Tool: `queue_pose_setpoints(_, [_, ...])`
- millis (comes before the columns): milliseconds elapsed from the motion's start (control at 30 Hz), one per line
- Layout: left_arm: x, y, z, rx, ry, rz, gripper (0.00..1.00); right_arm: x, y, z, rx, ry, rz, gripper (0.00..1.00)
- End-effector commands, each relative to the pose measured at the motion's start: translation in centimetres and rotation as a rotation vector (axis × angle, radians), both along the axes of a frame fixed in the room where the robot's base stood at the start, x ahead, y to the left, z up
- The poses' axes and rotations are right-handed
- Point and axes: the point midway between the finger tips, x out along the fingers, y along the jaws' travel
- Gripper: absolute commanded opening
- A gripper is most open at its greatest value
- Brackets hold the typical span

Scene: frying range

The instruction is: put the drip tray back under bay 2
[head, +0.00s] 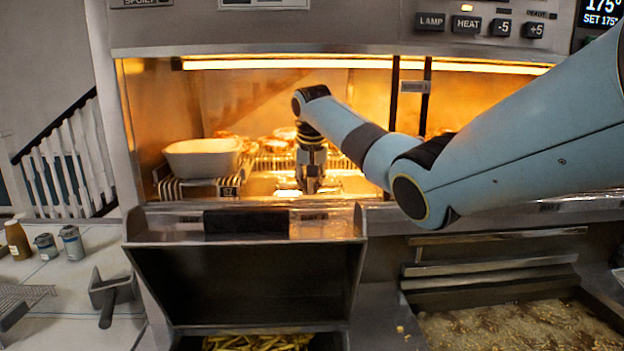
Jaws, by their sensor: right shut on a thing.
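My right gripper (309,187) reaches down into the lit warming bay, with its arm coming in from the right. It is shut on a shiny metal piece (288,192), which looks like the drip tray, low at the front of the bay. The gripper and the glare hide much of this piece, so I cannot tell how far in it sits or whether it lies level. My left gripper is not in view.
A pale bowl (203,158) stands on a rack with a striped front at the bay's left. Fried food (284,134) lies on racks behind the gripper. A fryer (520,325) is at lower right.

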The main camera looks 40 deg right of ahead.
Motion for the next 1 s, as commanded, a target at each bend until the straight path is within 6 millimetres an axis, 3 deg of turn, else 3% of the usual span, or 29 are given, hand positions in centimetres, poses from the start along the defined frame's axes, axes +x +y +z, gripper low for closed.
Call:
queue_pose_setpoints(333, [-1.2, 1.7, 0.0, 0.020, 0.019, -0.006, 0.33, 0.1, 0.1, -0.2, -0.001, -0.004, 0.000, 0.00])
queue_pose_setpoints(800, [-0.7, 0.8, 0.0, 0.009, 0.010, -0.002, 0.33, 0.1, 0.1, -1.3, -0.001, -0.004, 0.000, 0.00])
queue_pose_setpoints(833, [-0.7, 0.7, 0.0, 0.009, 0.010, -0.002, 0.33, 0.0, 0.1, -1.3, -0.001, -0.003, -0.001, 0.14])
queue_pose_setpoints(1000, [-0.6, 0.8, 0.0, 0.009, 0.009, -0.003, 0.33, 0.0, 0.1, -1.3, -0.001, -0.003, -0.001, 0.33])
